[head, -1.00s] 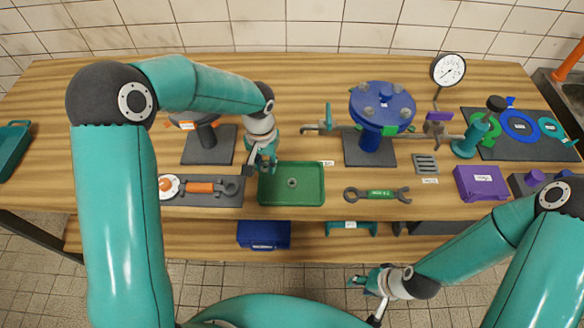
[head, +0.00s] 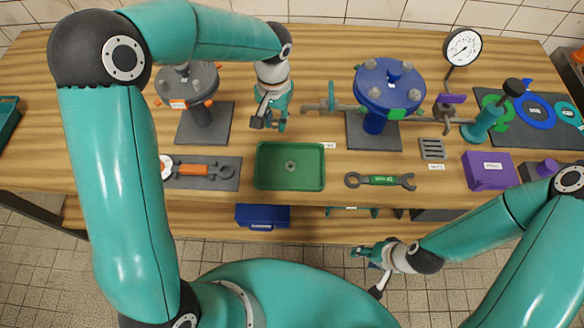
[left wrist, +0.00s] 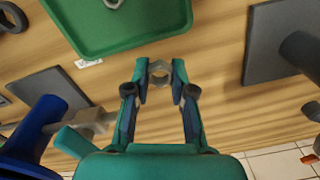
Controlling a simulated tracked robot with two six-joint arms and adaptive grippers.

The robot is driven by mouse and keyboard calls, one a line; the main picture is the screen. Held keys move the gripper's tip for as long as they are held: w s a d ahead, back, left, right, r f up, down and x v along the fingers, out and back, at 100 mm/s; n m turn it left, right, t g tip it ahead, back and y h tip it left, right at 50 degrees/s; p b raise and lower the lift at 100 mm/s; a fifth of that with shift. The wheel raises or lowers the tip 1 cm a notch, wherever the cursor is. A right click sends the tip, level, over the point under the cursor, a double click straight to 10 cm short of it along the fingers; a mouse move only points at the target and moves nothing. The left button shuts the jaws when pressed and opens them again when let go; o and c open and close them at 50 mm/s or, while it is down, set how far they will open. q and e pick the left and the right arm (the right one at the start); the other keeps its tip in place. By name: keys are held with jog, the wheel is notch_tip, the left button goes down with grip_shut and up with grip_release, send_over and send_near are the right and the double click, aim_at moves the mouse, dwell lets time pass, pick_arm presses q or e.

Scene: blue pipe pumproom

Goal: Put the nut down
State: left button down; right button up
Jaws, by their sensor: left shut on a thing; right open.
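My left gripper (head: 268,122) is over the bare wood behind the green tray (head: 257,170). In the left wrist view my left gripper (left wrist: 159,75) is shut on a grey metal nut (left wrist: 158,72), held between its fingertips. The nut's height above the table is hard to judge. Another small grey nut (head: 291,165) lies in the tray. The tray also shows at the top of the left wrist view (left wrist: 150,40). My right gripper (head: 366,253) is open and empty in front of the table, below its top.
A grey-topped flange stand (head: 200,110) is left of my left gripper, and a blue flange stand (head: 376,118) is to its right, with a valve (head: 331,104). Wrenches lie either side of the tray, the green-marked one (head: 380,181) at right. Bare wood lies behind the tray.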

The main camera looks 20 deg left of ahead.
pick_arm(q)
jog(key=s+d+r+m+b, duration=0.1)
jog(key=s+d+r+b, duration=0.15)
jog(key=r, duration=0.45)
notch_tip(320, 180, up, 5)
jog(key=m+b, duration=0.1)
jog(key=b, duration=0.1)
send_over(291, 167)
notch_tip(291, 167, down, 14)
jog(key=shift+a+f, duration=0.1)
jog(key=shift+f, duration=0.15)
notch_tip(291, 167, down, 4)
jog(key=shift+r, duration=0.1)
jog(key=shift+s+f, duration=0.1)
jog(key=shift+f, duration=0.1)
pick_arm(e)
notch_tip(291, 167, down, 5)
jog(key=shift+s+f, duration=0.15)
jog(key=shift+f, duration=0.05)
pick_arm(q)
jog(key=shift+f, duration=0.15)
